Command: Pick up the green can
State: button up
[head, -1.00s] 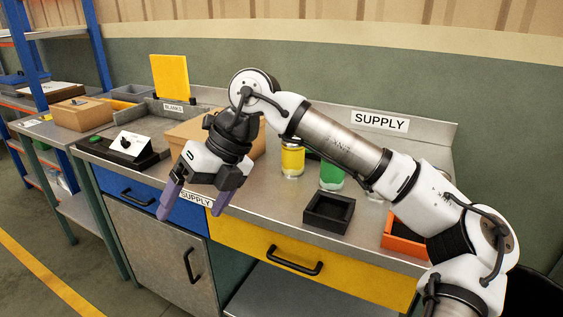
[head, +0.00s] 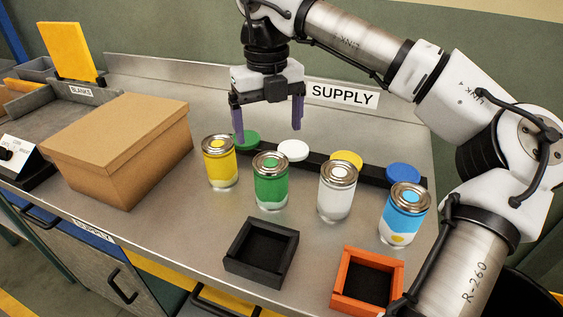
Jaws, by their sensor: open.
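The green can (head: 271,182) stands upright on the metal counter, with a silver top and a pale lower band. It is between the yellow can (head: 220,162) on its left and the white can (head: 337,190) on its right. My gripper (head: 268,138) points down with its two purple fingers apart and nothing between them. In the picture it is just above and behind the green can, near the green lid; its exact height over the counter is hard to tell.
A blue can (head: 402,214) stands at the right. Behind the cans, a black rack (head: 318,162) holds coloured lids. A black tray (head: 261,252) and an orange tray (head: 367,281) are in front. A cardboard box (head: 118,150) stands at the left.

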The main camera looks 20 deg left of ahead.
aim_at(270, 162)
jog(key=shift+w+f, duration=0.1)
jog(key=shift+w, duration=0.15)
jog(key=shift+f, duration=0.4)
notch_tip(270, 162, down, 6)
jog(key=shift+s+f+p, duration=0.1)
jog(key=shift+s+p, duration=0.05)
jog(key=shift+p, duration=0.3)
jog(key=shift+f+p, duration=1)
jog(key=shift+f, duration=2.25)
jog(key=c, duration=1.1)
